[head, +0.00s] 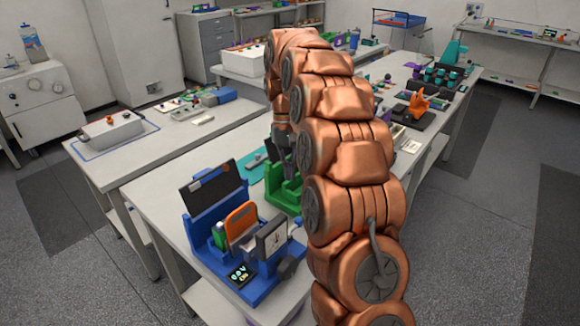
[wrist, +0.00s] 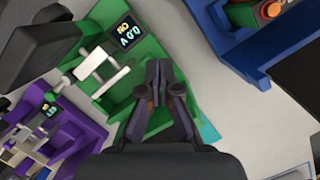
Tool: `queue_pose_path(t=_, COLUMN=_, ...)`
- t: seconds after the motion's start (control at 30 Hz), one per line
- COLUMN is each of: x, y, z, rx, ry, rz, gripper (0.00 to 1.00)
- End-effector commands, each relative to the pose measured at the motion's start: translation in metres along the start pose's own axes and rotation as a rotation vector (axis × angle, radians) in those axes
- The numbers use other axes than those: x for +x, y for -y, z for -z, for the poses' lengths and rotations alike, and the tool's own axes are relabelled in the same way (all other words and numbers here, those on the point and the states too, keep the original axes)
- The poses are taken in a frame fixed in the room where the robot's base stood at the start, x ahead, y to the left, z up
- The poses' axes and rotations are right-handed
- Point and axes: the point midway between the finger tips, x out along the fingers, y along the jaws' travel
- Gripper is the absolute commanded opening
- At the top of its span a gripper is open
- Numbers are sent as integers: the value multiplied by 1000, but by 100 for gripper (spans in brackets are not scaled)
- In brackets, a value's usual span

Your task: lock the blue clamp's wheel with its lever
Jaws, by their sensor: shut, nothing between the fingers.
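The blue clamp (head: 232,268) stands on the near end of the bench in the head view, with an orange block, a dial gauge and a small display on it. A dark part (head: 289,264) sticks out at its right side; I cannot tell whether this is the wheel or the lever. Part of the blue clamp also shows at the top right of the wrist view (wrist: 235,48). My gripper (wrist: 158,70) is shut and empty, over the green clamp (wrist: 122,75), apart from the blue one. I cannot tell whether it touches the green clamp.
The green clamp (head: 284,192) stands behind the blue one, partly hidden by my arm. A purple clamp (wrist: 75,135) shows at the lower left of the wrist view. A white box on a tray (head: 112,132) stands on the left bench. Bare bench top lies left of the blue clamp.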

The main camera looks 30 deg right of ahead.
Motion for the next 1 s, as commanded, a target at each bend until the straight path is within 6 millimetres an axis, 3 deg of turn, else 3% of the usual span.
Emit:
queue_pose_path(t=0.73, x=77, y=0, z=-2, rx=0, ry=3, rz=1, gripper=0)
queue_pose_path(t=1.0, x=81, y=0, z=-25, rx=0, ry=3, rz=0, gripper=0)
